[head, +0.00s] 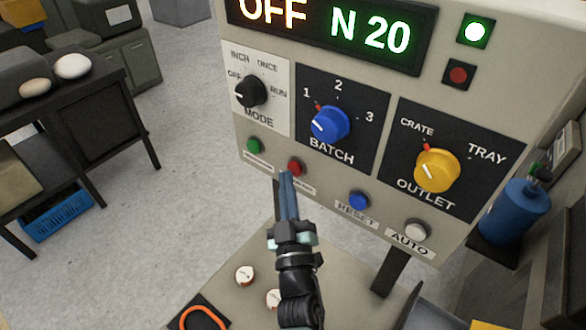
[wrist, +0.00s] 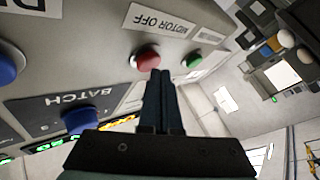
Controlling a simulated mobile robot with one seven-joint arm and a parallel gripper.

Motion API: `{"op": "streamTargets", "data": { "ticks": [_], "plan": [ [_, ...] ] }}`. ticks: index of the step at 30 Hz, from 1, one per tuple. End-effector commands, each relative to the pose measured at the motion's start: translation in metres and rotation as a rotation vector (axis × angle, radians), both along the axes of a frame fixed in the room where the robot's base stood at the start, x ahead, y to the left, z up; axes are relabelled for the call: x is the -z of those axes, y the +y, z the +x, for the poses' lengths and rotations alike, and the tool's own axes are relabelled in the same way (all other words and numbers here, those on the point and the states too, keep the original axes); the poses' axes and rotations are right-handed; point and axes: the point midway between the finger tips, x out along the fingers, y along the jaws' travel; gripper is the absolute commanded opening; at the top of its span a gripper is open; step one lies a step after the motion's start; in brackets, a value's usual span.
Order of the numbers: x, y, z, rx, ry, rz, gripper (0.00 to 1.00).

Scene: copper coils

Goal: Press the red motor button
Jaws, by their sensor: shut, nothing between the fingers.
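The red motor button (head: 295,166) sits on the lower part of the beige control panel, right of a green button (head: 254,146). In the wrist view the red button (wrist: 147,59) stands by a label reading MOTOR OFF, with the green button (wrist: 193,61) beside it. My gripper (head: 285,175) is shut and empty. Its fingertips (wrist: 161,74) are right at the red button and overlap its edge in the wrist view. I cannot tell whether they touch it.
The panel also carries a black mode knob (head: 251,93), blue batch knob (head: 331,124), yellow outlet knob (head: 437,171), blue reset button (head: 359,200) and white auto button (head: 418,230). The display (head: 332,30) reads OFF and N 20. A green lamp (head: 475,31) is lit.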

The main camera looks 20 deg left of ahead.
Motion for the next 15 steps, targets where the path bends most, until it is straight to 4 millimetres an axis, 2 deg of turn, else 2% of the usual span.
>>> {"op": "streamTargets", "data": {
  "ticks": [15],
  "plan": [
    [-0.0001,-0.0018,0.005,0.0,0.0,-0.001,0.0]
  ]
}}
